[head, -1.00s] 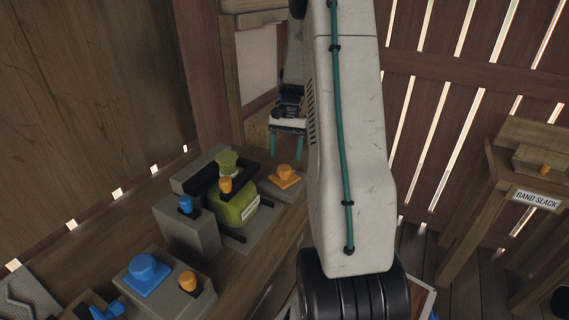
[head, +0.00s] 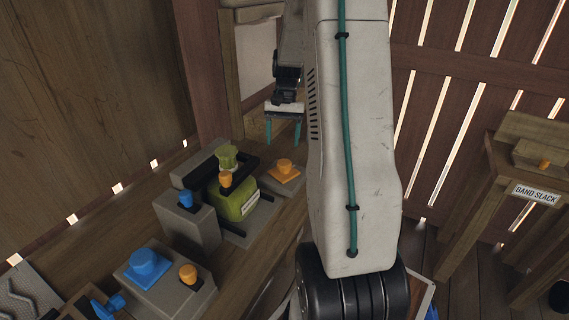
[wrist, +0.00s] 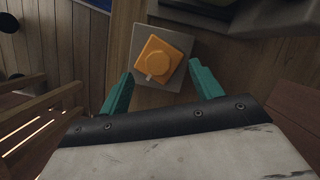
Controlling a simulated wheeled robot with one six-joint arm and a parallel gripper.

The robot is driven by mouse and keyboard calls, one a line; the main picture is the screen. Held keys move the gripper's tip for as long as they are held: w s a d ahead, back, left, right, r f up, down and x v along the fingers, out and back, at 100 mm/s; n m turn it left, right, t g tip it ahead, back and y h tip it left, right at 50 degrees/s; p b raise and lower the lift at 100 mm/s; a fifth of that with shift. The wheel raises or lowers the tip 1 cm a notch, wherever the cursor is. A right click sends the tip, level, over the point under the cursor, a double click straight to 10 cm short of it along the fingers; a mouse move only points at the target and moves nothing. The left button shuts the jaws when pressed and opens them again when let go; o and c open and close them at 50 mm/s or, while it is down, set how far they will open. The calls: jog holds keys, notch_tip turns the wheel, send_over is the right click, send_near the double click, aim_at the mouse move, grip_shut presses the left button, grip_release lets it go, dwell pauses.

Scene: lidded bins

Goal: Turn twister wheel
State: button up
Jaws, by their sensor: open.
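An orange round knob (head: 284,167) on a square orange plate sits on a grey block at the right end of the row of devices on the bench. It also shows in the wrist view (wrist: 158,60), with a small pale mark on its near edge. No label names the twister wheel. My gripper (head: 283,141) is open and empty, its teal fingers pointing down. In the head view the fingers are above and behind the knob, apart from it. In the wrist view my gripper (wrist: 161,72) has a finger on each side of the knob's picture.
A green device (head: 236,203) with orange and green tops stands left of the knob, beside a dark bar. A grey box with a blue knob (head: 187,198) and a large blue knob (head: 148,262) are nearer. A wooden stand labelled "BAND SLACK" (head: 537,195) is at right.

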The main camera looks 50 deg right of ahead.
aim_at(284, 162)
jog(key=n, duration=0.3)
jog(key=a+n+h, duration=0.1)
jog(key=shift+s+n, duration=0.4)
jog(key=n, duration=0.3)
jog(key=n+t+h, duration=0.1)
jog(key=shift+s+a+f+n, duration=0.1)
jog(key=shift+s+f+n, duration=0.15)
jog(key=shift+n, duration=0.15)
jog(key=n, duration=0.3)
jog(key=shift+f+n+h, duration=0.4)
jog(key=shift+w+d+f+n+t, duration=0.1)
jog(key=shift+d+n+t, duration=0.1)
jog(key=shift+n, duration=0.4)
jog(key=shift+w+d+f+n+t, duration=0.1)
jog(key=shift+d+n, duration=0.1)
jog(key=shift+n, duration=0.4)
notch_tip(284, 162, down, 8)
jog(key=shift+r, duration=0.2)
jog(key=c, duration=1)
